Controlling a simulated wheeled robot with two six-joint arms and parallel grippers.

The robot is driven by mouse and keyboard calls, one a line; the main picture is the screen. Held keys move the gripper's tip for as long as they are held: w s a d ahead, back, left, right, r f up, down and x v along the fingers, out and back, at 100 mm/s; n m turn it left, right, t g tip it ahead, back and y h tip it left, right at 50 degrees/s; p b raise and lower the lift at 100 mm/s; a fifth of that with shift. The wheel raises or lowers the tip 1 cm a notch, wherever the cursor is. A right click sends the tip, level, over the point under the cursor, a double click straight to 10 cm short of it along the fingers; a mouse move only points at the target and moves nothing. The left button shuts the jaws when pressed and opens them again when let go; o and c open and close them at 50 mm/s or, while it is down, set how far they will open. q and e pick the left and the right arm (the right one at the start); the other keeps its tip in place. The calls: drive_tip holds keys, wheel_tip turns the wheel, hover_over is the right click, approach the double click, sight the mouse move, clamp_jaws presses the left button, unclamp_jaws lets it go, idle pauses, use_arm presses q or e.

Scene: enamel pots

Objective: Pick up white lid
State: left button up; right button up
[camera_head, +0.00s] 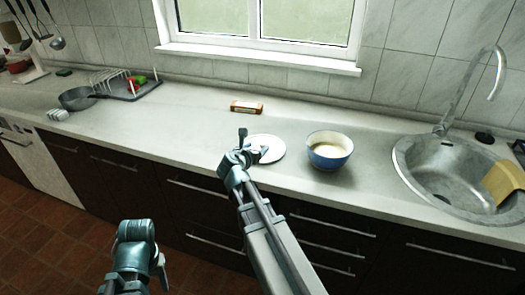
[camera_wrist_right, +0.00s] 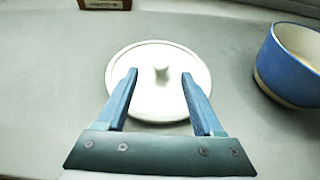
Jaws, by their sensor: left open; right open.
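The white lid (camera_head: 268,148) lies on the counter, just left of a blue pot. In the right wrist view the lid (camera_wrist_right: 150,60) is round with a small knob (camera_wrist_right: 162,73) at its middle. My right gripper (camera_head: 243,142) is over the left part of the lid in the head view and hides some of it. In the right wrist view its open fingers (camera_wrist_right: 160,76) reach over the lid on both sides of the knob, with nothing between them held. My left gripper (camera_head: 137,231) is low in front of the cabinets, away from the lid.
The blue pot (camera_head: 330,152) with pale contents stands right of the lid and also shows in the right wrist view (camera_wrist_right: 286,68). A small brown box (camera_head: 247,107) lies behind. The sink (camera_head: 450,175) is at the right, a pan (camera_head: 77,98) and dish rack (camera_head: 135,88) at the left.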

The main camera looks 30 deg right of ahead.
sight(261, 145)
drive_tip(key=shift+d, duration=0.1)
drive_tip(key=b+x, duration=0.2)
drive_tip(key=x, duration=0.2)
drive_tip(key=shift+w+f, duration=0.1)
drive_tip(key=shift+f, duration=0.15)
drive_tip(key=shift+w+d+f, duration=0.1)
drive_tip(key=shift+w+d, duration=0.15)
drive_tip(key=shift+d, duration=0.15)
drive_tip(key=shift+a, duration=0.1)
clamp_jaws()
